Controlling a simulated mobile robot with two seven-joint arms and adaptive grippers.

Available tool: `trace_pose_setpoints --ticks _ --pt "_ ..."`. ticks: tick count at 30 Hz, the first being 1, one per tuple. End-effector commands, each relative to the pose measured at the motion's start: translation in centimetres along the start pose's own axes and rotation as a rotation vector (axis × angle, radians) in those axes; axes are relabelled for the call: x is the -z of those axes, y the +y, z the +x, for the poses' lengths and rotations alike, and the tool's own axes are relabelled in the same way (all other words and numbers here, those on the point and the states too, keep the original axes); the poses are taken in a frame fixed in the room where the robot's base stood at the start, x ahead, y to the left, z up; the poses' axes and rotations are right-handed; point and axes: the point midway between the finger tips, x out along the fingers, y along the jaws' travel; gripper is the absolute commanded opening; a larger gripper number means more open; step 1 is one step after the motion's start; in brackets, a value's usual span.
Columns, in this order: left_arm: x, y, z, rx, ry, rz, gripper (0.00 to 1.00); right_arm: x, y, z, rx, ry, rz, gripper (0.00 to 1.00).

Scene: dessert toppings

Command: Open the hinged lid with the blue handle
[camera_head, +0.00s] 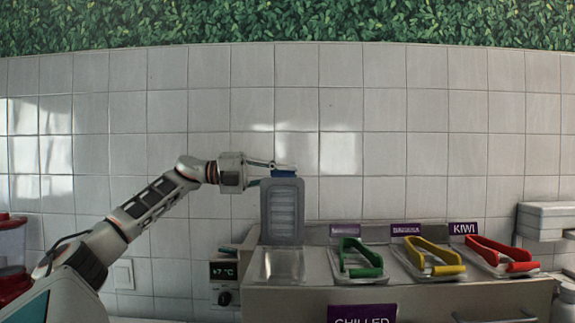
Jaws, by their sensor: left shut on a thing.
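The hinged lid (283,212) is a grey panel with a ribbed inner face, standing upright at the left end of the chilled counter. Its blue handle (284,173) is at the top edge. My left gripper (272,170) reaches in from the left and is shut on the blue handle. The fingers partly cover the handle. Below the lid, a clear compartment (283,264) lies uncovered. My right gripper is not in view.
A temperature display (223,270) is left of the counter. A tiled wall (420,130) stands behind. White boxes (541,220) are at far right.

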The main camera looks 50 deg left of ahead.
Motion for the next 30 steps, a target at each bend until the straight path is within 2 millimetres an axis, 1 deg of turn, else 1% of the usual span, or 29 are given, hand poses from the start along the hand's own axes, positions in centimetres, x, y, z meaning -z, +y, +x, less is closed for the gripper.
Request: trace_pose_setpoints --ticks 1,3,19,20,21,22,30 --pt "-0.18 -0.09 0.01 0.000 0.003 -0.016 0.00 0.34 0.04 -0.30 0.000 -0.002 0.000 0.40" --pt "-0.34 0.04 -0.03 0.000 0.003 -0.027 0.00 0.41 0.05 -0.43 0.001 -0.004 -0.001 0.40" --pt "-0.56 0.41 -0.08 -0.001 0.002 -0.042 0.00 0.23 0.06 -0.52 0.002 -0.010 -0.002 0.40" --pt "-0.56 0.41 -0.08 -0.001 0.002 -0.042 0.17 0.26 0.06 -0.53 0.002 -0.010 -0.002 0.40" --pt "-0.56 0.41 -0.08 -0.001 0.002 -0.042 0.27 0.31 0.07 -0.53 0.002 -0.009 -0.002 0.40" --pt "-0.56 0.40 -0.08 -0.001 0.001 -0.042 0.28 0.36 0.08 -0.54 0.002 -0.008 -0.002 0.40" --pt "-0.58 0.30 -0.10 0.000 0.000 -0.039 0.28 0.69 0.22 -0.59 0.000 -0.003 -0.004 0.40"
